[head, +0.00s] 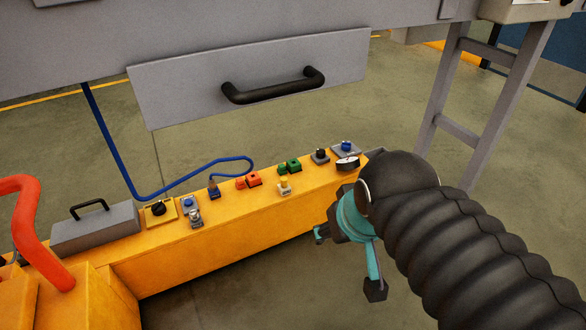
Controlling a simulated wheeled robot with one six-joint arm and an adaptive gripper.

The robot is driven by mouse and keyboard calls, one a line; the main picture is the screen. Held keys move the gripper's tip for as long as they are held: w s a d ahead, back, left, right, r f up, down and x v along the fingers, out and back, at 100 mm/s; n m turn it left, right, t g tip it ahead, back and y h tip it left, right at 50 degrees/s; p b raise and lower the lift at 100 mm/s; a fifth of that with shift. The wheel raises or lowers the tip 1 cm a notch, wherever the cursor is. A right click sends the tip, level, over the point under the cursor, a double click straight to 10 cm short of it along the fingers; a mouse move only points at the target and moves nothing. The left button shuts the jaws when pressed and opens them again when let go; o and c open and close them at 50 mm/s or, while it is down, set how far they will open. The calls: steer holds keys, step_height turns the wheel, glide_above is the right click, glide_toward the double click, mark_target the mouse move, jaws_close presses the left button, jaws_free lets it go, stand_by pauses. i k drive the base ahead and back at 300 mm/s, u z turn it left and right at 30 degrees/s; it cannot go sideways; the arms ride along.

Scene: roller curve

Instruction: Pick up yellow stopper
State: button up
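A small yellow stopper (284,182) sits upright on a pale, label-like base on top of the yellow-orange machine beam, near its front edge. My gripper (347,263) is at the end of my dark ribbed arm, to the right of and nearer than the stopper, beside the beam's front side. Its teal and dark fingers are spread apart with nothing seen between them. It is clear of the stopper. My arm hides part of the gripper's body.
Red buttons (249,180), green buttons (289,166), a gauge (347,162) and a black knob (159,210) crowd the beam (215,245). A blue cable (205,168) loops behind. A grey drawer (190,90) hangs above. An orange-red handle (30,215) stands left.

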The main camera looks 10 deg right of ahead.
mark_target(284, 179)
steer(key=u, duration=0.1)
steer(key=k, duration=1.05)
steer(key=z, duration=1.45)
steer(key=i, duration=1.35)
steer(key=u, duration=0.75)
steer(key=i, duration=0.55)
steer(key=u, duration=0.65)
